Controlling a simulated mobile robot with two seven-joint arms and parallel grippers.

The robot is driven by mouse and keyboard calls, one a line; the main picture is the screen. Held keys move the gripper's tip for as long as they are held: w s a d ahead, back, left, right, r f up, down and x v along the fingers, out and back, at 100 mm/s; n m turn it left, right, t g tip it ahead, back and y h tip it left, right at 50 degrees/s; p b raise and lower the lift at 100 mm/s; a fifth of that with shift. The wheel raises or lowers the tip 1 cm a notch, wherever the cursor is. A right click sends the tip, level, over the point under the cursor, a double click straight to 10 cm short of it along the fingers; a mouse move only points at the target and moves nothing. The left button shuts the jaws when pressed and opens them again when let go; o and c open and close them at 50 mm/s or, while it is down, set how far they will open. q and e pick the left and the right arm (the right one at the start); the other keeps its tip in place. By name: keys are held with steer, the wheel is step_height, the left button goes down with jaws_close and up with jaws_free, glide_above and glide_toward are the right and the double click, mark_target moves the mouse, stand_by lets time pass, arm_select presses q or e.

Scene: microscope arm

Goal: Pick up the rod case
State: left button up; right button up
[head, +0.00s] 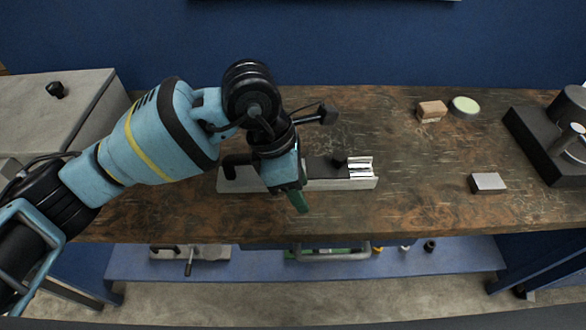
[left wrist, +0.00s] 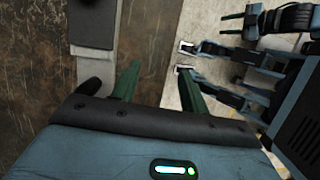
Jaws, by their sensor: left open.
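The rod case (head: 340,184) appears to be the long, low grey block on the wooden bench, with a dark top and shiny rod-like pieces at its right end. It also shows in the left wrist view (left wrist: 95,72), at the upper left beside the fingers. My left gripper (head: 298,202) is above the case's middle and front edge in the head view, hiding part of it. In the left wrist view my left gripper (left wrist: 158,84) has its green fingers apart, with nothing visible between them. My right gripper cannot be made out.
On the bench (head: 420,205), a brown block (head: 431,111), a round green-topped dish (head: 464,106) and a small grey block (head: 488,183) lie to the right. A dark apparatus (head: 540,145) stands at the far right. A grey cabinet (head: 75,115) is at left. The bench's front edge is close to the case.

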arm_select(q)
steer(key=w+a+r+t+y, duration=0.3)
steer(key=w+a+r+y, duration=0.1)
steer(key=w+a, duration=0.25)
steer(key=shift+w+f, duration=0.45)
steer(key=shift+f, duration=0.8)
steer(key=shift+w+f, duration=0.4)
steer(key=shift+f, duration=0.8)
steer(key=shift+w+f, duration=0.45)
steer(key=shift+f, duration=0.8)
jaws_close()
steer(key=shift+r, duration=0.15)
